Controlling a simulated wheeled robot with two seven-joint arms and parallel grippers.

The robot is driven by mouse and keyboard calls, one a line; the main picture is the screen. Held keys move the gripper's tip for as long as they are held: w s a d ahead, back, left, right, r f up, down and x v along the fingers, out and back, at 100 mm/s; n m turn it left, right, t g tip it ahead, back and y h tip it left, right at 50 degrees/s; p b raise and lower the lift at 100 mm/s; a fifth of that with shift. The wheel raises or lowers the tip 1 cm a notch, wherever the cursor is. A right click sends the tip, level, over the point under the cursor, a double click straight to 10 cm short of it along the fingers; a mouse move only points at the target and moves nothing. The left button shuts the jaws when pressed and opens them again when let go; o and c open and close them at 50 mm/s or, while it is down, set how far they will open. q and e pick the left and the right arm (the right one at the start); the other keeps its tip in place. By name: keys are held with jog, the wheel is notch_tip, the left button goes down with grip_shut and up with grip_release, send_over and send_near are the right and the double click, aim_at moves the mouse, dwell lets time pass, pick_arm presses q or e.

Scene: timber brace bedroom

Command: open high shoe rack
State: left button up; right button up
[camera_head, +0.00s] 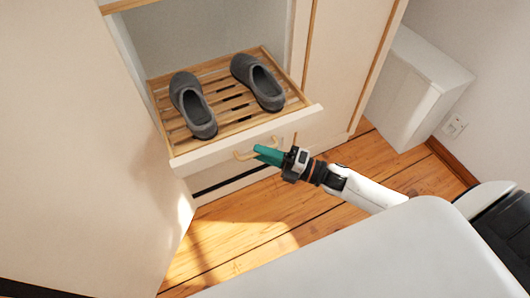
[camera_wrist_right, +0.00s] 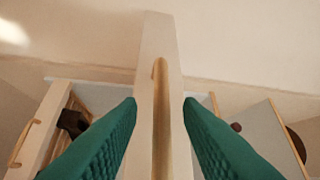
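The shoe rack is a pale cabinet with a slatted wooden rack (camera_head: 230,107) pulled out behind a cream drawer front (camera_head: 215,152). A light wooden bar handle (camera_head: 243,155) is on that front. My right gripper (camera_head: 263,152) reaches in from the right, its teal fingers at the handle's right part. In the right wrist view, the teal fingers of my right gripper (camera_wrist_right: 160,112) stand apart, with a wooden handle (camera_wrist_right: 160,75) between them and gaps visible on both sides. My left gripper is not in view.
Two grey slippers (camera_head: 193,105) (camera_head: 258,83) lie on the rack. A white box-like unit (camera_head: 410,90) stands at the right wall. A tall pale panel (camera_head: 80,140) fills the left. The wooden floor (camera_head: 270,220) is clear. Another handle (camera_wrist_right: 24,142) shows in the wrist view.

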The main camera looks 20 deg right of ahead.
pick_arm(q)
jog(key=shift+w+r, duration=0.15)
pick_arm(e)
jog(key=v, duration=1.2)
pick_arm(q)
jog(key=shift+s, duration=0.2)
pick_arm(e)
jog(key=shift+r, duration=0.1)
